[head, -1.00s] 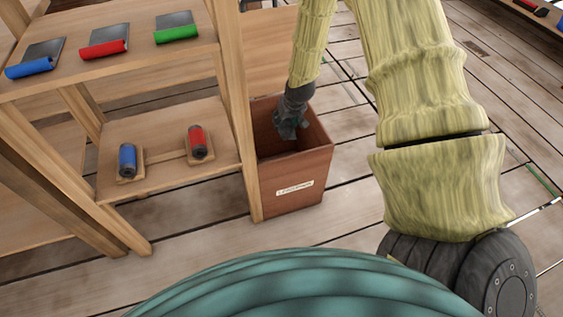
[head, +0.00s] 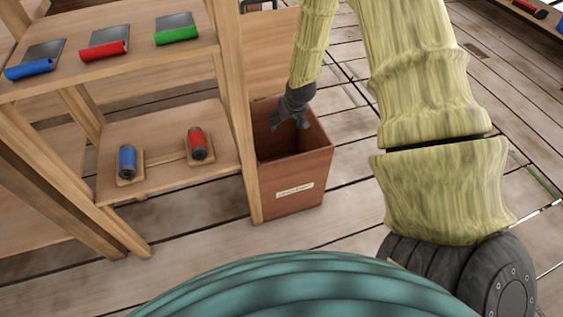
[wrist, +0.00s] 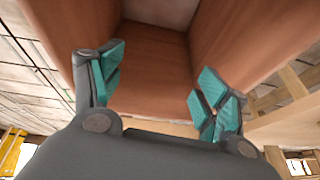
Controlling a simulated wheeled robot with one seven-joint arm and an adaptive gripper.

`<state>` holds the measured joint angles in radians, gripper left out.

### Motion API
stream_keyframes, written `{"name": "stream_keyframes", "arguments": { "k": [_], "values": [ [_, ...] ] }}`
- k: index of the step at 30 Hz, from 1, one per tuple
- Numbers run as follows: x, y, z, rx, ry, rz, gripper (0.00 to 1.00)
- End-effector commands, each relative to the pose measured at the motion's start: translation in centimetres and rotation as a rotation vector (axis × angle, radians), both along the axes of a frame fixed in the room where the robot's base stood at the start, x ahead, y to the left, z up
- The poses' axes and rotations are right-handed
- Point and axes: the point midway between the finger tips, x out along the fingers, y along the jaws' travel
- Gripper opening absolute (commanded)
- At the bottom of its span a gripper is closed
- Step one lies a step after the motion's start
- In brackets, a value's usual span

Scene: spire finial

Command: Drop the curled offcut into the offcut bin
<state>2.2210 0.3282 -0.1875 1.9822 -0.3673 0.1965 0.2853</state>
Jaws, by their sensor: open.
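The offcut bin (head: 291,190) is a reddish-brown, open-topped box with a pale label, standing on the floor against the shelf's right post. My gripper (head: 290,124) is at the bin's mouth, pointing down. In the wrist view its teal-padded fingers (wrist: 168,92) are spread apart with nothing between them. The bin's inner walls (wrist: 150,62) fill the space beyond the fingers. I cannot make out the curled offcut in either view; the deep part of the bin is mostly hidden in the head view.
A wooden shelf unit (head: 237,110) stands close to the bin's left. Its upper board holds blue, red and green rolls with grey plates; its lower board holds a blue cylinder (head: 127,161) and a red cylinder (head: 197,144). Plank floor (head: 350,225) lies clear in front.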

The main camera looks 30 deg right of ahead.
Motion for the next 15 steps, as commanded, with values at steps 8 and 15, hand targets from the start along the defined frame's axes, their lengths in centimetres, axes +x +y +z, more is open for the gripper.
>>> {"name": "stream_keyframes", "arguments": {
  "k": [8,15],
  "values": [
    [-1.4,0.1,3.5,-0.001,-0.002,0.0,0.75],
    [-2.6,0.3,6.5,0.0,-0.002,0.0,0.75]
  ]
}}
